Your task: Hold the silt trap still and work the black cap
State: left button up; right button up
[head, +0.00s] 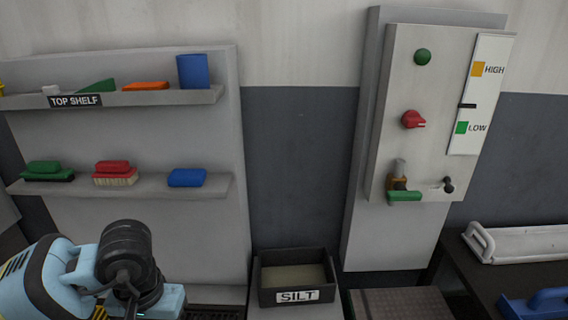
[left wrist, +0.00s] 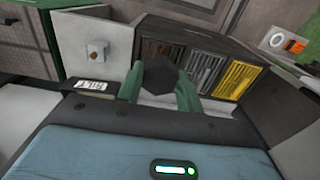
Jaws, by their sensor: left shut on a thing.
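My left gripper (left wrist: 160,83) shows in the left wrist view with its two green fingers closed on the sides of a dark six-sided piece, which looks like the black cap (left wrist: 160,74). A pale surface shows just below it between the fingers; I cannot tell whether this is the silt trap. In the head view my left arm comes in at the lower left, and its fingers and the cap are hidden there. My right gripper is in neither view.
In the left wrist view, black, grey and yellow slatted bays (left wrist: 241,78) stand behind the fingers, and a grey box with a knob (left wrist: 97,50) is at left. In the head view, a SILT bin (head: 264,297), shelves (head: 213,97) and a control panel (head: 398,75) line the wall.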

pick_arm(q)
jog(key=shift+f, duration=0.2)
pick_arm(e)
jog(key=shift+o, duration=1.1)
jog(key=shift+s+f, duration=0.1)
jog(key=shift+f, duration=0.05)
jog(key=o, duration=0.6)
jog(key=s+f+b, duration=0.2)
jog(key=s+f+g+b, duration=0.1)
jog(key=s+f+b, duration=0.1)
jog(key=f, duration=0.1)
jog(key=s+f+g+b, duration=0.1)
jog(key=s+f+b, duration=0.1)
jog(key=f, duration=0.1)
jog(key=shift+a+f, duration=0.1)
pick_arm(q)
jog(key=s+f+g+b, duration=0.3)
jog(key=s+f+b, duration=0.1)
jog(key=f, duration=1.7)
jog(key=shift+f+b, duration=0.4)
jog(key=shift+b, duration=0.5)
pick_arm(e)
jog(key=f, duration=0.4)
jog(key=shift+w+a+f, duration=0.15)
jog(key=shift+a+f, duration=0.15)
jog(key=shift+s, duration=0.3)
pick_arm(q)
jog(key=shift+w, duration=0.1)
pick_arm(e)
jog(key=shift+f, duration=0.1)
